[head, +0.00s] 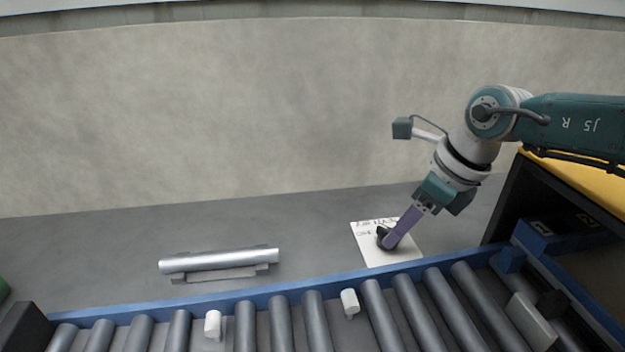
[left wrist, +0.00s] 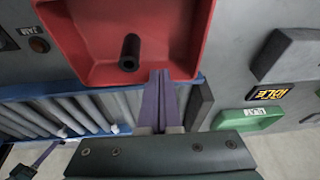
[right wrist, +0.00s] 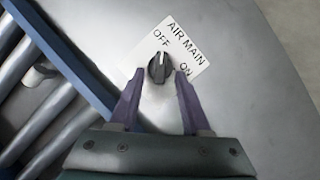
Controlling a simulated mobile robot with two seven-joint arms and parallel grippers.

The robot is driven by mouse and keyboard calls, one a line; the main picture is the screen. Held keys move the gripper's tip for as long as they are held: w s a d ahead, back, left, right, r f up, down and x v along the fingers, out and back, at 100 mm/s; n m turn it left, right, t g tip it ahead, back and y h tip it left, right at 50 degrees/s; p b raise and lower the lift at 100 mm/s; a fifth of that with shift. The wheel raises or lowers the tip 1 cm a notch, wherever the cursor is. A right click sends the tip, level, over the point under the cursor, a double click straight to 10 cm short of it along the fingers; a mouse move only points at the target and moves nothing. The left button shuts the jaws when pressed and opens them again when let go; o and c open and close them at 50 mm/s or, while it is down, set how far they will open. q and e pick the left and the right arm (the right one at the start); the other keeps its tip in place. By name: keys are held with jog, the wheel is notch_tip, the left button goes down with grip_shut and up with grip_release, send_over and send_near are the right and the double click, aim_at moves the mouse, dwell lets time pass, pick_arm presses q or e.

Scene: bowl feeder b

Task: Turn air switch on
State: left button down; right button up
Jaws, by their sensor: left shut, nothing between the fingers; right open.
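The air switch (right wrist: 160,68) is a black rotary knob on a white label plate (right wrist: 196,58) reading AIR MAIN, OFF and ON. In the right wrist view its light pointer line aims up, nearer the OFF word. My right gripper (right wrist: 158,88) is open with purple fingers, its tips at the near side of the knob, one to each side. In the head view the right gripper (head: 388,240) comes down over the plate (head: 405,251) and partly hides the knob (head: 382,232). My left gripper (left wrist: 160,78) is shut and empty beside a red tray (left wrist: 100,72).
A blue-railed roller conveyor (head: 330,283) runs along the front with two white pieces (head: 213,325) on it. A metal cylinder (head: 220,260) lies on the grey surface at left. A green tray (left wrist: 250,119) shows in the left wrist view. Grey surface around the plate is clear.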

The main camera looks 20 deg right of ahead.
grip_shut()
dwell(0.3)
dwell(0.3)
